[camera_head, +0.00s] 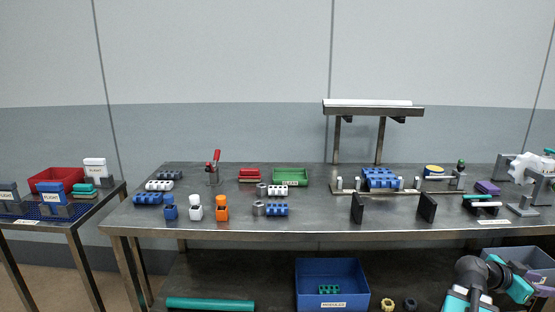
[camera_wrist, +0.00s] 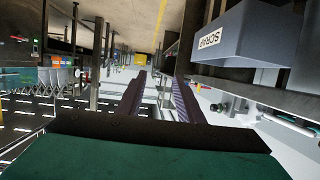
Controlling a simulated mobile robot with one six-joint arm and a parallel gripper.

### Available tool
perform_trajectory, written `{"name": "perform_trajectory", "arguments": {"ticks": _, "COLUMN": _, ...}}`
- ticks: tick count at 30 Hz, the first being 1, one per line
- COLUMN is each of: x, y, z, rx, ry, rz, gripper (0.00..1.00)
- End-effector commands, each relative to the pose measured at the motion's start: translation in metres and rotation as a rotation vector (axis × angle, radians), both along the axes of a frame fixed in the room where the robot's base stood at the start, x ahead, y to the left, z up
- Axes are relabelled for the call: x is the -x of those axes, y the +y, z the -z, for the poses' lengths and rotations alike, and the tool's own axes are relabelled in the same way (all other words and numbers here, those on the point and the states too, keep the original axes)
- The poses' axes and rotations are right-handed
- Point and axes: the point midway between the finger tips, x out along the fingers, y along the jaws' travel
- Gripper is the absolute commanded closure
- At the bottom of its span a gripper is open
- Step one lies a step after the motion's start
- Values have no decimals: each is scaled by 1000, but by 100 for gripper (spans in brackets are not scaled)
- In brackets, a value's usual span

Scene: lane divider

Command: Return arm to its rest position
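My arm shows in the head view at the lower right, folded low in front of the table's lower shelf, with teal, white and dark joints. I cannot clearly make out my gripper there. In the wrist view my gripper (camera_wrist: 158,98) shows two dark fingers standing apart with a clear gap. Nothing is held between them. The wrist view is tilted and looks along the underside and legs of furniture. A grey bin labelled SCRAP (camera_wrist: 252,32) is at its upper right, apart from the fingers.
The long metal table (camera_head: 300,226) holds blocks, bottles, a green tray (camera_head: 290,177) and fixtures. A blue bin (camera_head: 332,278) and a teal cylinder (camera_head: 210,304) are on the lower shelf. A grey bin (camera_head: 530,256) stands close to my arm. A side table (camera_head: 60,222) is at left.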

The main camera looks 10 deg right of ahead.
Motion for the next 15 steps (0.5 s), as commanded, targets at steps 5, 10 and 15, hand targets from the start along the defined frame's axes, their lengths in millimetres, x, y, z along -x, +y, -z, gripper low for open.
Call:
{"name": "perform_trajectory", "arguments": {"ticks": 5, "x": -16, "y": 8, "z": -2, "rx": -2, "ry": 2, "rz": -26, "gripper": 66}}
{"name": "perform_trajectory", "arguments": {"ticks": 10, "x": -33, "y": 17, "z": 4, "rx": -14, "ry": 11, "rz": -53, "gripper": 66}}
{"name": "perform_trajectory", "arguments": {"ticks": 15, "x": -57, "y": 32, "z": 16, "rx": -32, "ry": 29, "rz": -94, "gripper": 66}}
